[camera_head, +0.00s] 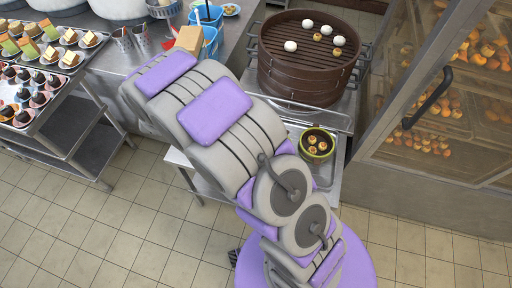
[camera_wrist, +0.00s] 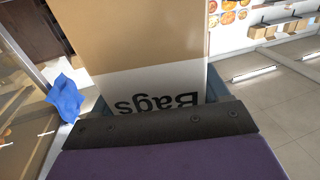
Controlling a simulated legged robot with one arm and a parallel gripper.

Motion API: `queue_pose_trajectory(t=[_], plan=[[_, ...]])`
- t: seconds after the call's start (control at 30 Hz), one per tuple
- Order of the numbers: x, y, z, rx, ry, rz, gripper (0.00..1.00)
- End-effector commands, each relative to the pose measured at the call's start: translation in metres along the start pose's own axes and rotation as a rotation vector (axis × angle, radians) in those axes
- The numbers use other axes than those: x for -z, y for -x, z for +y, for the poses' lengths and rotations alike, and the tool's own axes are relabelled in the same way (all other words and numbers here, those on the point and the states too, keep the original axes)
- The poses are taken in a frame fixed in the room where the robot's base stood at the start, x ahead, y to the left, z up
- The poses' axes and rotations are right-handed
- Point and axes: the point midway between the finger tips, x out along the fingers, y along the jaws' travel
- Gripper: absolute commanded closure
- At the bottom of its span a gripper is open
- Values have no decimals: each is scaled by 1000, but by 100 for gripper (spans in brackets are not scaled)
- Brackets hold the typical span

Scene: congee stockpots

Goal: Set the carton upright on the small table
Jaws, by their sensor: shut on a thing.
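A tan and white carton (camera_wrist: 140,45) fills the middle of the wrist view, with the word "Bags" upside down on its white band. My gripper (camera_wrist: 158,100) is shut on it; blue-grey finger parts show at both sides of the carton's near end. The carton's far end is out of frame. In the head view my arm hides my gripper. A tan block (camera_head: 190,38) shows just past the arm, and I cannot tell whether it is the carton. A low pale table (camera_head: 178,157) shows partly under my arm; I cannot tell whether it is the small table.
A large brown steamer (camera_head: 308,80) with buns stands at the back. Blue baskets (camera_head: 211,42) stand on the counter. A pastry rack (camera_head: 65,125) is left, a glass cabinet (camera_head: 440,120) right. Tiled floor (camera_head: 110,235) is clear at lower left.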

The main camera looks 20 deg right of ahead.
Motion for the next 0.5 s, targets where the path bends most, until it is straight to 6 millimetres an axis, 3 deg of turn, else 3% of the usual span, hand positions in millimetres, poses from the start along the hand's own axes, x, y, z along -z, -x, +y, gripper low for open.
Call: queue_pose_trajectory(t=[0.27, 0.5], plan=[[-70, 4, -34, -69, -11, -8, 67], [-136, 31, -71, -128, -1, -4, 67]])
